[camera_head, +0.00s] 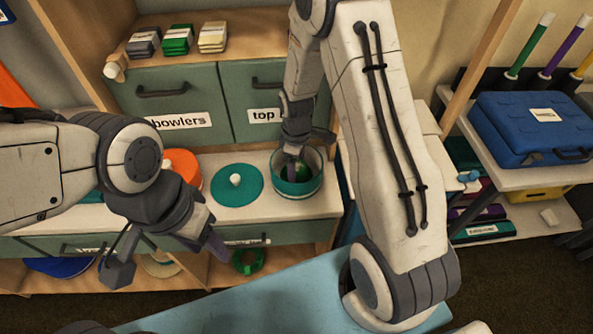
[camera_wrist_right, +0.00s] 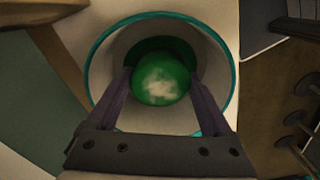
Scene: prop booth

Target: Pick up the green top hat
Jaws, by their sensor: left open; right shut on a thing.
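A green hat (camera_wrist_right: 162,80) sits inside an open round teal-rimmed box (camera_wrist_right: 93,70). Its rounded top faces the right wrist camera and a darker brim shows behind it. From this angle I cannot tell its crown shape well. In the head view a little of the green hat (camera_head: 302,165) shows inside the teal box (camera_head: 298,189) on the counter. My right gripper (camera_head: 291,162) reaches down into the box, and its fingers (camera_wrist_right: 163,92) are shut on the hat from both sides. My left gripper (camera_head: 167,258) is open and empty, in front of the counter.
A teal lid (camera_head: 236,187) with a white knob lies left of the box, and an orange round box (camera_head: 183,166) stands further left. Green drawers labelled "bowlers" (camera_head: 178,121) and "top" (camera_head: 265,115) are behind. A blue case (camera_head: 535,127) sits on the right shelf.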

